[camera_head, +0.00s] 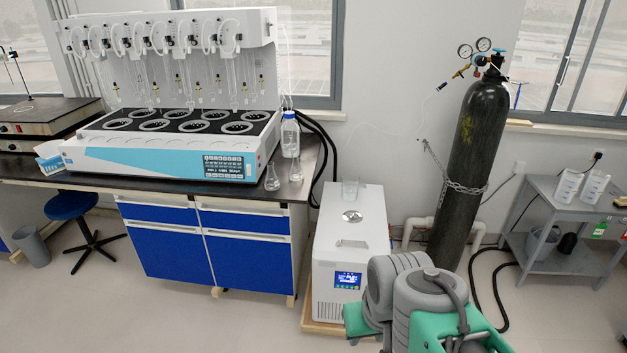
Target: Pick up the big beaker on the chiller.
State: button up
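My grey and green arm shows at the bottom, in front of the chiller's lower right. My gripper's fingers are not in view.
A black gas cylinder (474,165) with gauges and a chain stands right of the chiller. Two flasks and a blue-capped bottle (290,137) stand on the bench edge to the left. A grey cart (570,200) holds beakers at right. Thin tubing hangs behind the chiller.

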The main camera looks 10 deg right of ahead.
aim_at(350, 187)
jog(key=z, duration=1.2)
jog(key=i, duration=0.95)
jog(key=u, duration=1.75)
